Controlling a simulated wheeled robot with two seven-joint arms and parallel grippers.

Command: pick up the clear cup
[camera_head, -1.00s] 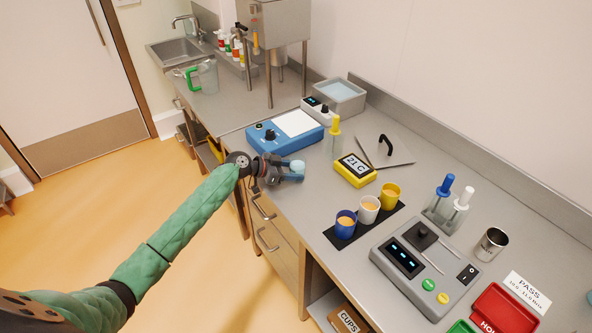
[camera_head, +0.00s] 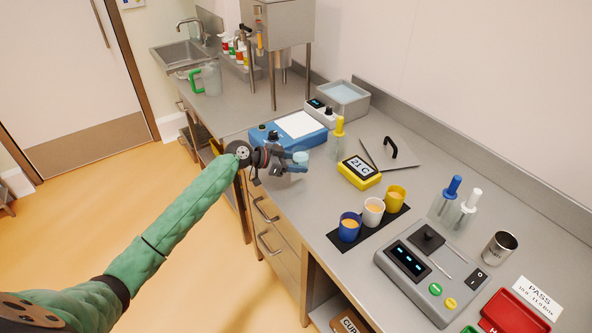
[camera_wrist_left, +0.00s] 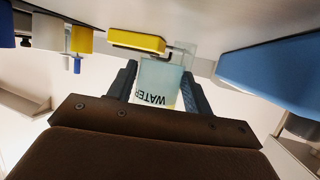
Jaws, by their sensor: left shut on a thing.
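The clear cup (camera_wrist_left: 158,86), marked WATER, stands between the two dark fingers of my left gripper (camera_wrist_left: 165,88) in the left wrist view, where its lettering shows upside down. The fingers touch it on both sides. In the head view my left gripper (camera_head: 297,163) is shut on the cup over the front edge of the steel counter, beside the blue scale. The arm and fingers hide much of the cup there. My right gripper is not in view.
The blue scale (camera_head: 268,134) is just behind the gripper. A yellow timer (camera_head: 359,172) marked 21 C and a yellow-topped bottle (camera_head: 338,142) stand to the right. Blue, white and yellow cups stand on a black mat (camera_head: 335,238). The grey control box (camera_head: 425,305) is at the front right.

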